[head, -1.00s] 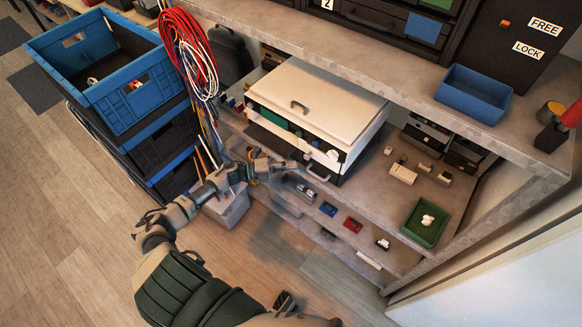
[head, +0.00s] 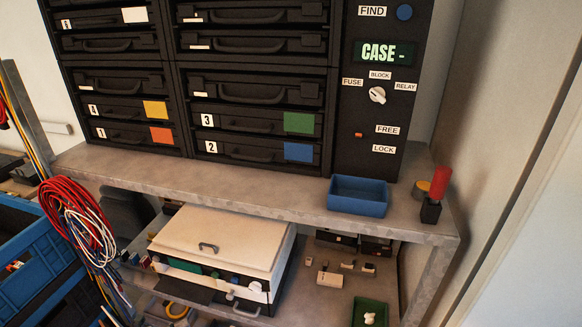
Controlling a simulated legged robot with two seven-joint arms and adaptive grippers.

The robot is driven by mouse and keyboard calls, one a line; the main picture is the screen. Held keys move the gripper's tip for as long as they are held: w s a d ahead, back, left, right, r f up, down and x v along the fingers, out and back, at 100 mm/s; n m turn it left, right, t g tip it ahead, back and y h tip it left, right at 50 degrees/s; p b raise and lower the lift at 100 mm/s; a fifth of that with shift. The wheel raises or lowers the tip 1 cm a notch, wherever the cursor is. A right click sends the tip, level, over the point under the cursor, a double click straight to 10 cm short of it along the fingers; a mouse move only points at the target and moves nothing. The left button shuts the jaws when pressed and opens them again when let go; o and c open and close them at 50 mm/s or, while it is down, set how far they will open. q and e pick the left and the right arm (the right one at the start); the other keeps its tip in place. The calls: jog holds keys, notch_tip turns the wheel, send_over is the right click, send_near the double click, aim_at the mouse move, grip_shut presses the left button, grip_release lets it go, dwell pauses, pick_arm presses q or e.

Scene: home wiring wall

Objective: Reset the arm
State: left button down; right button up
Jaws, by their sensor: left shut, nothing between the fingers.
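The rest of the left arm is out of the frame. The case stands on the lower shelf with its lid down, a grey handle on top and a handle low on its front. I cannot tell whether the gripper touches the case. My right gripper is not in view.
A black drawer cabinet (head: 250,121) with numbered drawers and a CASE panel (head: 385,53) stands on the upper shelf (head: 267,194). A blue bin (head: 358,197) and a red-topped item (head: 436,185) are at right. Red and white cables (head: 72,205) hang by blue crates (head: 25,270) at left.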

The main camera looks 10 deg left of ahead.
pick_arm(q)
jog(key=s+d+f+n+y, duration=0.25)
jog(key=f+n+y, duration=0.35)
jog(key=f+n, duration=0.45)
jog(key=s+d+f+n+y, duration=0.2)
jog(key=s+f+n+y, duration=0.35)
jog(key=f, duration=0.85)
jog(key=s+d+f+n+g, duration=0.4)
jog(key=s+d+f, duration=0.3)
jog(key=s, duration=0.3)
jog(key=s+d+f+n+g+y+p, duration=0.1)
jog(key=s+d+f+n+g, duration=0.3)
jog(key=s+d, duration=0.5)
notch_tip(320, 180, down, 3)
jog(key=s+g, duration=0.2)
jog(key=shift+n+g, duration=0.3)
jog(key=shift+g, duration=0.1)
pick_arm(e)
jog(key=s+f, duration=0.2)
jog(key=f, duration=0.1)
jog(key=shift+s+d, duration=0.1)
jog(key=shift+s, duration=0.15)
pick_arm(q)
jog(key=shift+s, duration=0.1)
jog(key=shift+a, duration=0.1)
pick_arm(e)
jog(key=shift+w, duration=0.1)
